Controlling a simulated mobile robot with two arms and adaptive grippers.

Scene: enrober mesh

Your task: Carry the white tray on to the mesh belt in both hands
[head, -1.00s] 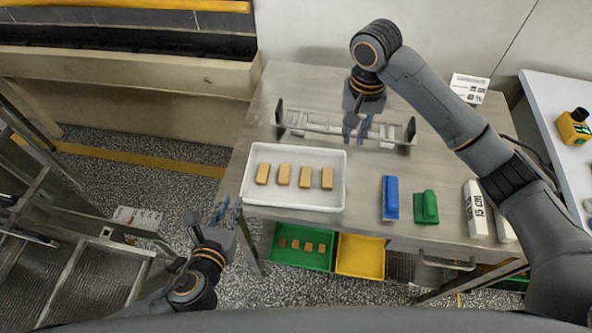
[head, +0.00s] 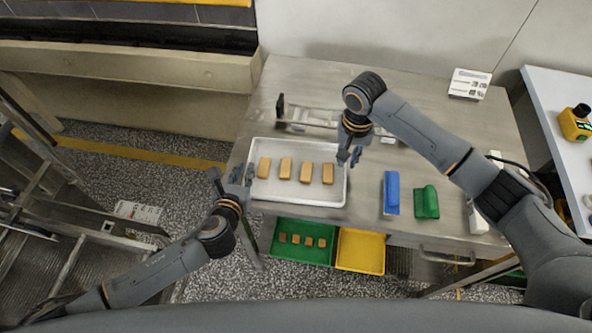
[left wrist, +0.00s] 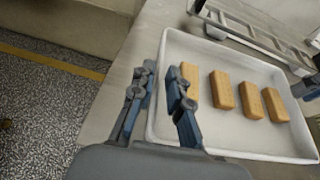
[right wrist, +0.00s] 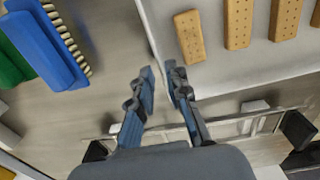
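The white tray (head: 300,197) lies on the steel table, with a row of tan biscuits (head: 306,172) in it. My left gripper (head: 239,175) is at the tray's left end. In the left wrist view its open fingers (left wrist: 160,86) sit either side of the tray's left wall (left wrist: 155,112). My right gripper (head: 350,156) is at the tray's right end. In the right wrist view its fingers (right wrist: 162,78) are apart, with the tray's edge (right wrist: 150,35) running between them; contact is unclear. A grey, ribbed mesh surface, apparently the mesh belt (head: 115,275), is in the machine at lower left.
A metal rack (head: 310,117) stands behind the tray. A blue brush (head: 391,192) and a green block (head: 426,202) lie to its right. Green (head: 285,256) and yellow (head: 360,252) bins are below the table. Open floor separates table and machine.

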